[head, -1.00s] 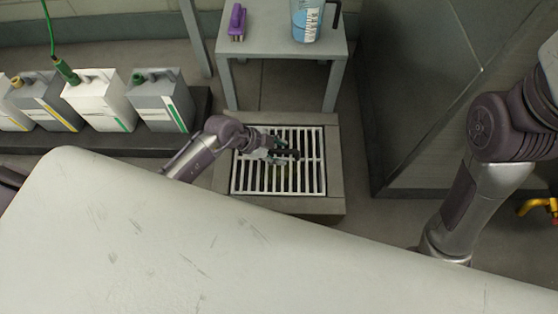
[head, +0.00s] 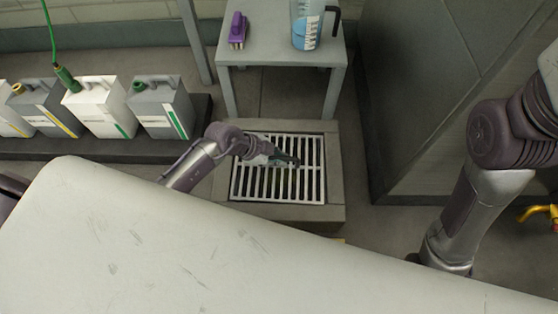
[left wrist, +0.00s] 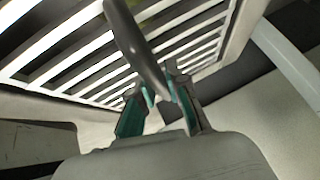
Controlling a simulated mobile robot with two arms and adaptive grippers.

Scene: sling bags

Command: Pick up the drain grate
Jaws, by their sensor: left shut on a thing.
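The drain grate (head: 312,196), a pale slatted rectangle, is at the stone-rimmed drain on the floor in the head view. Its light bars also fill the upper left of the left wrist view (left wrist: 60,45). My left gripper (head: 288,161) is over the grate's middle to upper right part, shut on the grate.
A grey stand (head: 265,58) behind the drain holds a purple brush (head: 237,28) and a jug of blue liquid (head: 307,28). Several jugs (head: 160,108) stand on a low dark platform at left. A dark cabinet (head: 425,110) is at right. A pale surface fills the foreground.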

